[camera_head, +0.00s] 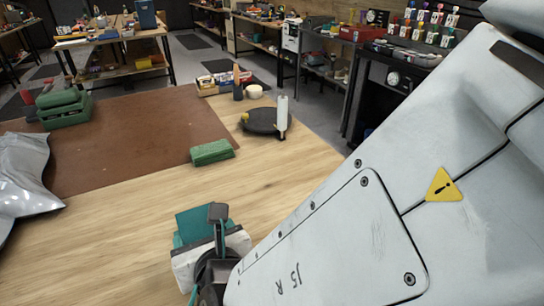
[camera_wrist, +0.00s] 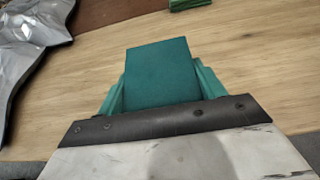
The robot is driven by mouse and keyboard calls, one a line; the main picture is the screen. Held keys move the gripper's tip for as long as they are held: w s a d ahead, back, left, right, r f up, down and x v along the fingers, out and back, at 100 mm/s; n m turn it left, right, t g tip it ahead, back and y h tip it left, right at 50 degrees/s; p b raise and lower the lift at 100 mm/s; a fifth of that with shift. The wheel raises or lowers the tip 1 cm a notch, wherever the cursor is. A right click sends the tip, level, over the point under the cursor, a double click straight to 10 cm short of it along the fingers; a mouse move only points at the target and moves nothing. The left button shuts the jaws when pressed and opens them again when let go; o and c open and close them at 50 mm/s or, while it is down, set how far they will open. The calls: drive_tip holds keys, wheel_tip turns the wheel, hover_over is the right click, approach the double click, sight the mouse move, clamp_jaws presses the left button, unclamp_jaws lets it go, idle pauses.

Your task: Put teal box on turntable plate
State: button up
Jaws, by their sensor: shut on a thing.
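The teal box (camera_head: 192,222) is at the lower middle of the head view, in front of my gripper (camera_head: 205,240). In the wrist view the teal box (camera_wrist: 158,72) sits between the two teal fingers of my gripper (camera_wrist: 160,88), which is shut on it. Its lower part is hidden by the gripper's dark edge. Whether it touches the table cannot be told. The turntable plate (camera_head: 259,122), dark and round, lies farther back on the table, right of the brown mat. It does not show in the wrist view.
A white upright cylinder (camera_head: 282,113) stands at the plate's right edge. A green block (camera_head: 212,153) lies before the plate; a dark cup (camera_head: 238,88) stands behind it. A brown mat (camera_head: 130,140), green case (camera_head: 64,109) and silver bag (camera_head: 22,178) are left. Bare wood surrounds my gripper.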

drive_tip(key=shift+s, duration=0.3)
drive_tip(key=w+a, duration=0.2)
drive_tip(key=w, duration=0.2)
drive_tip(key=w+a+f, duration=0.1)
drive_tip(key=w+a, duration=0.2)
drive_tip(key=w, duration=0.2)
drive_tip(key=w+a, duration=0.3)
drive_tip(key=w, duration=0.1)
drive_tip(key=shift+w+a+f, duration=0.15)
drive_tip(key=shift+w+f, duration=0.05)
drive_tip(key=shift+f, duration=1.75)
drive_tip(key=shift+f, duration=0.15)
drive_tip(key=o, duration=1.1)
